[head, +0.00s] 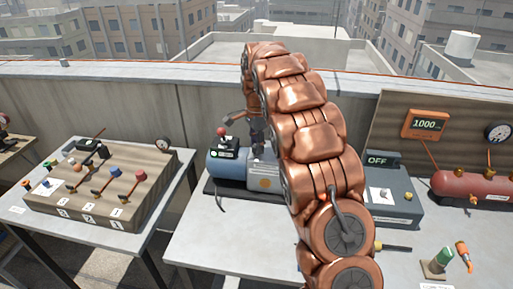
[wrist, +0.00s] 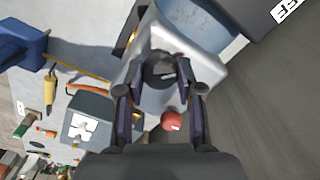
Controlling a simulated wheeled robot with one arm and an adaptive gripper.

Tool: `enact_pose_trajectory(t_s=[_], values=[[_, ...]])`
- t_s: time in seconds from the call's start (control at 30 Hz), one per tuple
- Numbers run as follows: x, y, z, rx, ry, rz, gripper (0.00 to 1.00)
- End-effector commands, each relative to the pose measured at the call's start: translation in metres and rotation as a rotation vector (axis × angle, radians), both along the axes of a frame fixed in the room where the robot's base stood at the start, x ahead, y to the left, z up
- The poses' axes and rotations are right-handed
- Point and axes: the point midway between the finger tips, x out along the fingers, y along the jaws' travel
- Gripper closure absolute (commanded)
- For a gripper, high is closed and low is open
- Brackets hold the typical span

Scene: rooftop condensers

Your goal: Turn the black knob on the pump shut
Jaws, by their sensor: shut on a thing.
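The pump shows in the head view as a blue cylinder (head: 228,166) with a grey body (head: 262,184), on the middle table. In the wrist view its pale grey housing (wrist: 205,62) and blue cylinder (wrist: 195,18) lie at the top. The black knob (wrist: 160,68) is on the grey housing, between my fingertips. My gripper (wrist: 162,82) is shut on the knob, one finger on each side. In the head view my gripper (head: 257,140) is small and partly hidden behind my copper-coloured arm. The knob cannot be made out there.
A red ball-shaped knob (wrist: 171,121) sits close to my fingers. A grey box marked OFF (head: 391,190) and a red tank (head: 470,186) stand right of the pump. A valve board (head: 95,200) lies on the left table. Bare tabletop (head: 220,245) lies in front of the pump.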

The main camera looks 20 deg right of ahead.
Motion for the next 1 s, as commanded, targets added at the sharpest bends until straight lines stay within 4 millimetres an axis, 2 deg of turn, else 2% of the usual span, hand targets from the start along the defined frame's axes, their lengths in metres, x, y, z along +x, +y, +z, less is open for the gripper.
enact_pose_trajectory(t_s=[0.6, 1.0], values=[[0.0038, 0.0014, 0.0013, 0.001, -0.01, -0.569, 0.99], [0.0042, 0.0009, 0.0028, 0.003, -0.01, -0.819, 0.99]])
